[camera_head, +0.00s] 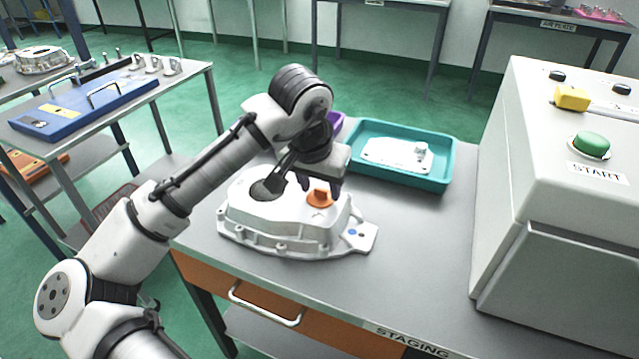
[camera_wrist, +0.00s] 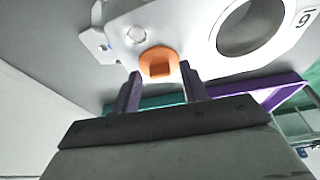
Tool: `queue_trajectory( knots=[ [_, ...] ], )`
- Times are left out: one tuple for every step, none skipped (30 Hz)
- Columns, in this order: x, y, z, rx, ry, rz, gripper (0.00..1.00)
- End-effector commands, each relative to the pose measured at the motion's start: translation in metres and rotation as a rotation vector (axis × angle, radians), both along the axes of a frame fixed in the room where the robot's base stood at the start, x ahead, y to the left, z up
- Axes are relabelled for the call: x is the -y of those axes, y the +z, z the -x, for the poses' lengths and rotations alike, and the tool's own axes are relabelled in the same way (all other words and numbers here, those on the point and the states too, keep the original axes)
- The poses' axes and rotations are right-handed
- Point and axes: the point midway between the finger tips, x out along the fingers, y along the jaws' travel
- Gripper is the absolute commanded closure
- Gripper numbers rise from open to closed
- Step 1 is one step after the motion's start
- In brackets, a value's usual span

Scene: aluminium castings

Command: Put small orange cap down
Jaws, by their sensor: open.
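The small orange cap (camera_head: 320,198) sits on top of the white casting (camera_head: 290,232), near its right end. In the wrist view the orange cap (camera_wrist: 159,64) lies on the casting (camera_wrist: 185,28), just beyond my fingertips and between their lines. My gripper (camera_wrist: 158,78) is open, with its two dark purple fingers apart and nothing between them. In the head view my gripper (camera_head: 318,184) is above the casting, right by the cap. Whether a finger touches the cap cannot be told.
A teal tray (camera_head: 452,172) holding a white part (camera_head: 398,154) stands behind the casting on the grey table (camera_head: 420,265). A purple item (camera_head: 336,122) is partly hidden behind my wrist. A machine with a green START button (camera_head: 591,145) stands at the right. The table's front right is clear.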

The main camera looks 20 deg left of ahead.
Motion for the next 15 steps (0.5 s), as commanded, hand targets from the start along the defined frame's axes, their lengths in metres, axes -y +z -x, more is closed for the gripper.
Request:
queue_trajectory(
  knots=[
    [0.000,0.004,0.000,0.000,0.001,-0.002,0.56],
    [0.000,0.006,0.000,0.000,0.002,-0.002,0.56],
    [-0.001,0.010,0.000,0.001,0.002,-0.003,0.56],
    [0.000,0.013,0.001,0.002,0.002,-0.002,0.56],
    [0.000,0.019,0.003,0.003,0.001,-0.001,0.56],
    [0.000,0.026,0.005,0.002,0.001,-0.001,0.56],
    [-0.001,0.032,0.007,0.004,0.001,-0.001,0.56],
    [-0.001,0.038,0.009,0.003,0.001,-0.001,0.56],
    [-0.001,0.048,0.012,0.003,0.001,0.000,0.56],
    [-0.001,0.054,0.014,0.003,0.001,-0.001,0.56],
    [-0.001,0.061,0.016,0.003,0.001,-0.001,0.56],
    [0.000,0.069,0.019,0.003,0.000,0.000,0.56],
    [-0.001,0.075,0.020,0.002,0.001,-0.001,0.56],
    [-0.001,0.082,0.022,0.003,0.002,0.001,0.56],
    [-0.001,0.088,0.025,0.001,0.001,0.000,0.56]
  ],
)
